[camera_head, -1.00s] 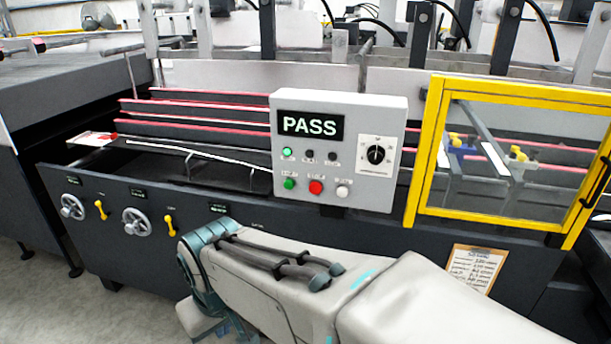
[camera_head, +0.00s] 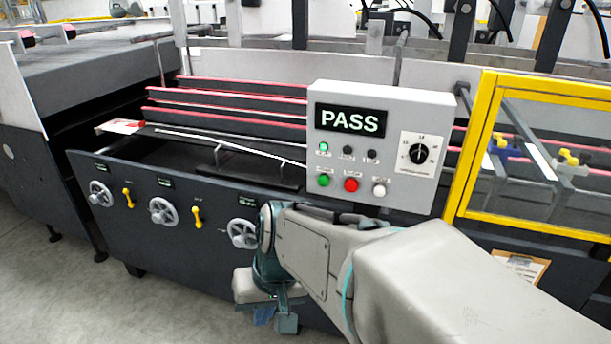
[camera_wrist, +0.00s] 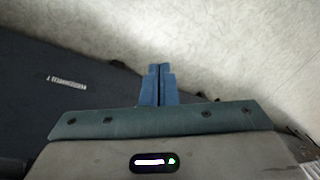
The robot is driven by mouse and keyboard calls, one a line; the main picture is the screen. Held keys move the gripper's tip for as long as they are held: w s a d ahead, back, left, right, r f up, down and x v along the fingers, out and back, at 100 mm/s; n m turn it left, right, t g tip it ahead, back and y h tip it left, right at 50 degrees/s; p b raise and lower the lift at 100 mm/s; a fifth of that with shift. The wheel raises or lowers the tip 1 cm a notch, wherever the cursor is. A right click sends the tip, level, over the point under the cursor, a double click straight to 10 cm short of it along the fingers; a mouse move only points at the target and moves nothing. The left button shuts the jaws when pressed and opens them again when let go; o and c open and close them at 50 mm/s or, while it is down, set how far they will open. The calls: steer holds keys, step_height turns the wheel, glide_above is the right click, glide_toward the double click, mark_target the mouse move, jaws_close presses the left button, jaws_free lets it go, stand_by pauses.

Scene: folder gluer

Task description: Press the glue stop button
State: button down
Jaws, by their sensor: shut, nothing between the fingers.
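The grey control panel (camera_head: 398,196) stands in the middle of the head view with a display (camera_head: 350,120) reading PASS. Its bottom row holds a green button (camera_head: 323,180), a red button (camera_head: 351,185) and a white button (camera_head: 379,189). Their labels are too small to read, so I cannot tell by name which one is glue stop. My gripper (camera_wrist: 159,72) is shut and empty in the wrist view, pointing over pale floor beside a dark surface. No button shows in the wrist view. In the head view my arm is below the panel, apart from the buttons.
A selector dial (camera_head: 418,154) is at the panel's right. A yellow-framed clear guard (camera_head: 468,150) stands right of it. Handwheels (camera_head: 163,211) and yellow levers (camera_head: 197,215) stick out from the machine's front. Open floor (camera_head: 70,290) lies at the lower left.

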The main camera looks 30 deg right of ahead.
mark_target(351, 186)
steer(key=w+d+m+t+y+b, duration=0.1)
steer(key=w+d+m+t+y, duration=0.25)
steer(key=w+m, duration=0.25)
steer(key=w+d+m+t+y+b, duration=0.1)
steer(key=w+d+m+t+y, duration=0.2)
steer(key=w+m+t, duration=0.3)
steer(key=w+d+m+t+h, duration=0.2)
steer(key=d+m+t+h, duration=0.4)
steer(key=d, duration=1.5)
steer(key=m+h, duration=0.4)
steer(key=m, duration=0.2)
steer(key=shift+d+f, duration=0.15)
steer(key=shift+f, duration=0.25)
steer(key=shift+w, duration=0.1)
steer(key=shift+w+d+p, duration=0.2)
steer(key=shift+w+d, duration=1.25)
steer(key=shift+d, duration=0.2)
steer(key=shift+w+d+p, duration=0.2)
steer(key=shift+w+d, duration=1.2)
steer(key=shift+d, duration=0.25)
